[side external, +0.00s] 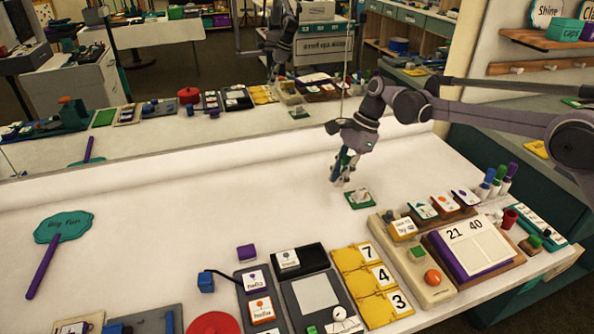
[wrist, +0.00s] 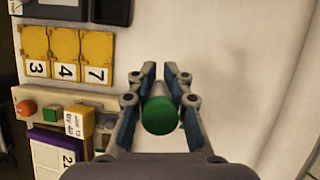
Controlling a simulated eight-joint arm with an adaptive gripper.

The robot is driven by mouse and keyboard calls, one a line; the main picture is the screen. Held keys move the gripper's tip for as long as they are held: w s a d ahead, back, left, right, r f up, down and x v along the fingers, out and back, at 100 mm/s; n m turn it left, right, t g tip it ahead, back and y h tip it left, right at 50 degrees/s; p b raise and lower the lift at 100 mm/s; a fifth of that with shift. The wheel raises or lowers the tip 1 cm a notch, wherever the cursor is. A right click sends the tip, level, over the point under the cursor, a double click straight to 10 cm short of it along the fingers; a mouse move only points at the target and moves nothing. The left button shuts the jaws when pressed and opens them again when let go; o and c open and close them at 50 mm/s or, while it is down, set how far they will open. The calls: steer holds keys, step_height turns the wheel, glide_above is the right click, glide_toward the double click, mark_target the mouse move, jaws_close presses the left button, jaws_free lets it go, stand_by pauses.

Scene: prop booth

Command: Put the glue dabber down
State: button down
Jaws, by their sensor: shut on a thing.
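My gripper (side external: 343,170) points down over the bare white tabletop, near the middle of the side external view. In the wrist view, my gripper (wrist: 160,98) is shut on the glue dabber (wrist: 161,116), a cylinder with a round green end facing the camera. The fingers press on it from both sides. In the side external view the dabber is mostly hidden by the fingers. A small green square (side external: 360,199) with a pale thing on it lies on the table just to the right of and below the gripper. I cannot tell whether the dabber touches the table.
Several capped bottles (side external: 494,181) stand at the right. A board with numbers 21 and 40 (side external: 473,243), yellow number cards (side external: 372,283) and a purple block (side external: 246,252) lie along the front. A teal sign (side external: 63,226) lies left. The table's middle left is clear.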

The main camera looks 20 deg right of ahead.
steer(key=w+a+m+t, duration=0.2)
steer(key=w+a+m, duration=0.1)
steer(key=a+m, duration=0.2)
glide_above(266, 224)
steer(key=d, duration=0.1)
steer(key=shift+m, duration=0.3)
steer(key=f, duration=0.8)
steer(key=shift+s+d, duration=0.15)
steer(key=shift+s, duration=0.2)
steer(key=shift+f, duration=2)
steer(key=shift+f, duration=0.15)
steer(key=c, duration=1.2)
jaws_free()
